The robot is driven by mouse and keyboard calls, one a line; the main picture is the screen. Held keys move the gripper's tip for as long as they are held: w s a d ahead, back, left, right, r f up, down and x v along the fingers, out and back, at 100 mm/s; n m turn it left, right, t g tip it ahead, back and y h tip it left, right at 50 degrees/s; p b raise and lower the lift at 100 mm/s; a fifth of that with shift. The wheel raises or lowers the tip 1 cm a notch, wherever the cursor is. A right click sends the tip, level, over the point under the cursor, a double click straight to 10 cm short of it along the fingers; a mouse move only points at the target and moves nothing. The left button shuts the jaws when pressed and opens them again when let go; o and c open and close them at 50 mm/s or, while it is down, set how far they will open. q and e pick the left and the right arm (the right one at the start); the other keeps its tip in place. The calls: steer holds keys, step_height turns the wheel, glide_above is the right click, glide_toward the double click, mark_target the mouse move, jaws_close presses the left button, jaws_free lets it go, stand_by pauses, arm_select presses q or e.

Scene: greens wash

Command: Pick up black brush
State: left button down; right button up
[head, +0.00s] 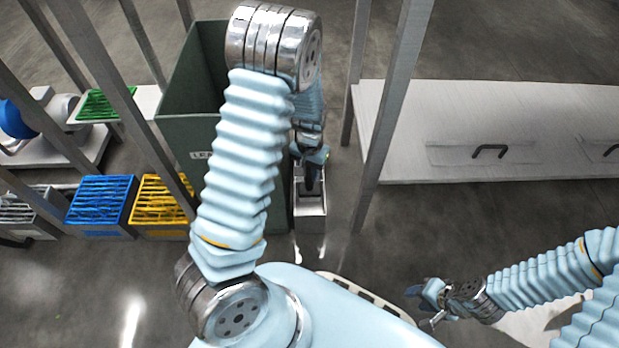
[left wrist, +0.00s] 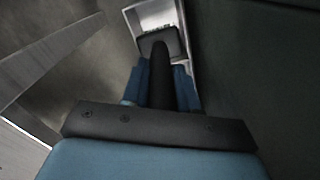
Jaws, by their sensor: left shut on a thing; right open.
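The black brush (head: 312,178) is at the end of my left gripper (head: 313,158), over a small open metal holder (head: 310,212) on the floor side of the dark green bin. In the left wrist view the brush (left wrist: 159,75) has a dark handle between the blue fingers of my left gripper (left wrist: 162,85), which is shut on it. Its dark, blocky end lies at the mouth of the pale holder (left wrist: 153,14). I cannot tell whether it touches the holder. My right gripper (head: 424,296) is open and empty at the lower right, far from the brush.
A tall dark green bin (head: 187,95) stands directly left of the holder. Grey posts (head: 391,100) and a white counter (head: 480,125) with handles are to the right. Blue (head: 100,200) and yellow (head: 160,203) crates sit at left. Floor right of the holder is clear.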

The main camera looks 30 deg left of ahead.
arm_select(q)
steer(key=s+d+r+p, duration=0.1)
steer(key=s+d+p, duration=0.5)
steer(key=s+d, duration=0.4)
steer(key=s, duration=0.5)
steer(key=shift+r+p, duration=0.15)
steer(key=shift+p, duration=0.2)
